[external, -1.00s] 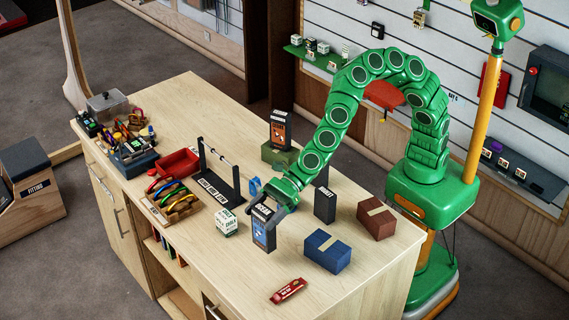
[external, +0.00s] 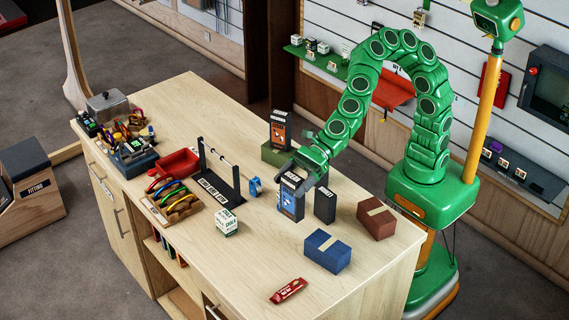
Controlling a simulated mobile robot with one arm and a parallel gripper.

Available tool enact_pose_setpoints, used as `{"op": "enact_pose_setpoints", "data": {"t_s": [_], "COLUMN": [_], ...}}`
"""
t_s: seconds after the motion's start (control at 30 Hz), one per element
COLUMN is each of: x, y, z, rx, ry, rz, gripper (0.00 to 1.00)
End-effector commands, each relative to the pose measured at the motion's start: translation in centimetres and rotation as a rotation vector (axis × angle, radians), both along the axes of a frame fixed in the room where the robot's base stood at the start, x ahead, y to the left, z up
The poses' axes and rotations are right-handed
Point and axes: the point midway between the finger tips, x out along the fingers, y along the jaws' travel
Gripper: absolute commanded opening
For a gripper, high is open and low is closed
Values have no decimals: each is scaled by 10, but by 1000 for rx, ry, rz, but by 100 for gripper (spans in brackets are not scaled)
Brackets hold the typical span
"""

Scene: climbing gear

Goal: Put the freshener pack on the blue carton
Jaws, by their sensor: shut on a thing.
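My gripper (external: 303,180) is shut on a dark upright pack with a blue and white label, which looks like the freshener pack (external: 291,202). I cannot tell from this view how far its base is above the counter. The blue carton (external: 327,252) with a tan strip lies on the counter, in front and to the right of the held pack. Its top is bare. The gripper and pack are apart from it.
A black box (external: 325,206) stands close right of the held pack. A brown carton (external: 376,219) is behind the blue carton. An orange-labelled pack (external: 280,130) stands on a green carton (external: 272,155). A white cube (external: 227,222), blue tape roll (external: 254,186) and red packet (external: 289,291) lie around.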

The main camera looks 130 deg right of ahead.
Motion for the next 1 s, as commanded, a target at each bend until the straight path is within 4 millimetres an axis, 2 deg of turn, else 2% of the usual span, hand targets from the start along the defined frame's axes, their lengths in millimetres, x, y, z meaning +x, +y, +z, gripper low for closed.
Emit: {"op": "enact_pose_setpoints", "data": {"t_s": [0.27,0.8,1.0], "x": [-30,-142,-170], "y": [15,76,91], "z": [14,61,71], "rx": [0,0,0], "ry": [20,16,3], "rz": [135,588,689], "gripper": [29,29,29]}}
